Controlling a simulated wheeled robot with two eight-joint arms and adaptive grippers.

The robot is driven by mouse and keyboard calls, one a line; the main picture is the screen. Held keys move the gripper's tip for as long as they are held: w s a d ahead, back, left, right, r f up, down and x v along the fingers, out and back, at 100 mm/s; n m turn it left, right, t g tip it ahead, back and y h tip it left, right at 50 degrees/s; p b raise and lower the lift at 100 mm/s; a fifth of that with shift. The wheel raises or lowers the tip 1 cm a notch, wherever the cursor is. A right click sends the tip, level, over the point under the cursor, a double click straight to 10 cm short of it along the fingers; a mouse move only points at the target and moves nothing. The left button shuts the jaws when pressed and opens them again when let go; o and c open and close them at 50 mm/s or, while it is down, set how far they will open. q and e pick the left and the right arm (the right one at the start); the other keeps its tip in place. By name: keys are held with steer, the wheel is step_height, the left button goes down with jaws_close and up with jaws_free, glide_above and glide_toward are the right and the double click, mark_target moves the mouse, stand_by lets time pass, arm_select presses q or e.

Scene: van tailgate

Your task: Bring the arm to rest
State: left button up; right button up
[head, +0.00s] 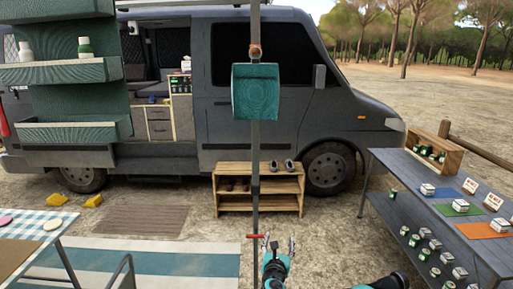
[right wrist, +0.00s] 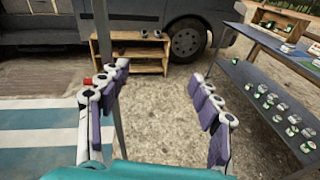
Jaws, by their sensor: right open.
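My right gripper (head: 279,243) is at the bottom centre of the head view, pointing away from me. In the right wrist view its two fingers (right wrist: 160,72) stand wide apart, with bare ground between them and nothing held. It is open and empty, in front of the wooden shoe rack (head: 258,190). I cannot tell whether it is close to the upright pole (head: 255,150) or apart from it. My left gripper is not in view.
A dark table (head: 400,170) with cans, mats and a wooden crate (head: 435,150) stands at the right. A checked table (head: 40,225) is at the left, by a striped rug (head: 150,262). The van (head: 230,140) stands behind. Ground between pole and dark table looks clear.

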steer(key=s+d+r+m+g+h, duration=0.1)
steer(key=s+d+r+m+g, duration=0.15)
steer(key=s+d+m, duration=0.45)
steer(key=s+d+r+m+g, duration=0.2)
steer(key=s+d+r+m, duration=0.2)
steer(key=s+m, duration=0.5)
steer(key=s+f+m+g+y, duration=0.2)
steer(key=s+m, duration=0.6)
steer(key=s, duration=0.3)
steer(key=s+a+f+m+g+y, duration=0.1)
steer(key=s+f+m+g, duration=0.1)
steer(key=s+m, duration=0.6)
steer(key=s+f, duration=0.1)
steer(key=s, duration=0.2)
steer(key=shift+s+a+f+m+g+y, duration=0.2)
steer(key=shift+f+m+g+y, duration=0.1)
steer(key=shift+m+g+y, duration=0.1)
